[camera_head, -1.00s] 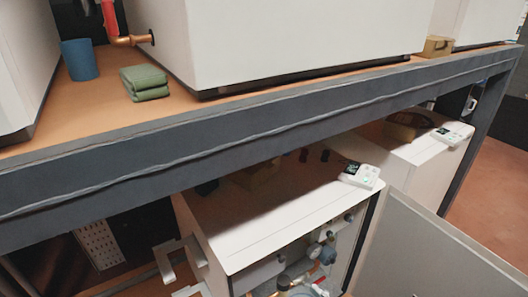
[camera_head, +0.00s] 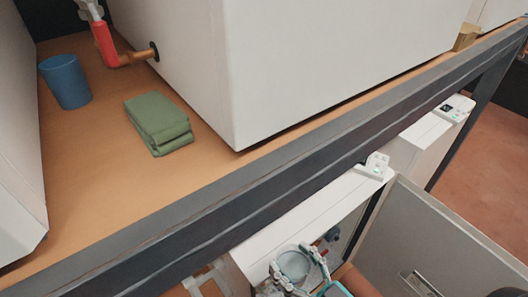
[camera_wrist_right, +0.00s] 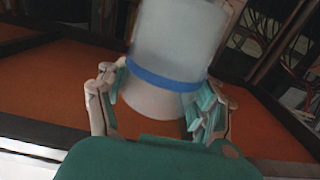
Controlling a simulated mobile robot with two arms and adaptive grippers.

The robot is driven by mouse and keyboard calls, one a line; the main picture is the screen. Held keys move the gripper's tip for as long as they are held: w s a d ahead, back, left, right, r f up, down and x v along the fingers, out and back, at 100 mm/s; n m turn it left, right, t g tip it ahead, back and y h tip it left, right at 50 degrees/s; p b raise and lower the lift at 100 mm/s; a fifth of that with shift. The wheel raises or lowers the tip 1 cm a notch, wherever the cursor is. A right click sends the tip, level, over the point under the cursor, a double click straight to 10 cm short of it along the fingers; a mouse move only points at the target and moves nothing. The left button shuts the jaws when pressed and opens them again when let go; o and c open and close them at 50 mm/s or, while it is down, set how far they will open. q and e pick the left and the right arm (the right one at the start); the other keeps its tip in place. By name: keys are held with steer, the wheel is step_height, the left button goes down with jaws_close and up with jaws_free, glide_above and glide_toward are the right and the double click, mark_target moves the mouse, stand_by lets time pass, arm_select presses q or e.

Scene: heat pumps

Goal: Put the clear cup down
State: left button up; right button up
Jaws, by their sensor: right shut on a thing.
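The clear cup (camera_head: 294,264) is at the bottom of the head view, between the fingers of my right gripper (camera_head: 300,272). In the right wrist view the clear cup (camera_wrist_right: 178,40) looks translucent grey, with a blue band round it, and is tilted. My right gripper (camera_wrist_right: 158,105) is shut on it, with one finger on each side. The top of the cup runs out of the wrist view. My left gripper is not in view.
On the brown shelf (camera_head: 110,200) stand a blue cup (camera_head: 66,82) and a folded green cloth (camera_head: 158,122), between large white units (camera_head: 300,60). A red-handled copper pipe (camera_head: 110,50) juts out. The shelf front is bare. Below are white units with a small controller (camera_head: 376,165) and an open grey panel (camera_head: 430,235).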

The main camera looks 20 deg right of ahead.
steer(key=shift+w+d+f+p, duration=0.3)
steer(key=shift+w+d+f, duration=0.65)
steer(key=shift+w, duration=1.5)
steer(key=shift+w+d+f+p, duration=0.45)
steer(key=shift+w+d, duration=0.75)
steer(key=shift+w, duration=1.2)
steer(key=shift+w+d+f+p, duration=0.15)
steer(key=shift+w+d+f, duration=0.9)
steer(key=shift+w, duration=1.4)
steer(key=o, duration=1.4)
steer(key=shift+f, duration=0.1)
steer(key=shift+c, duration=0.2)
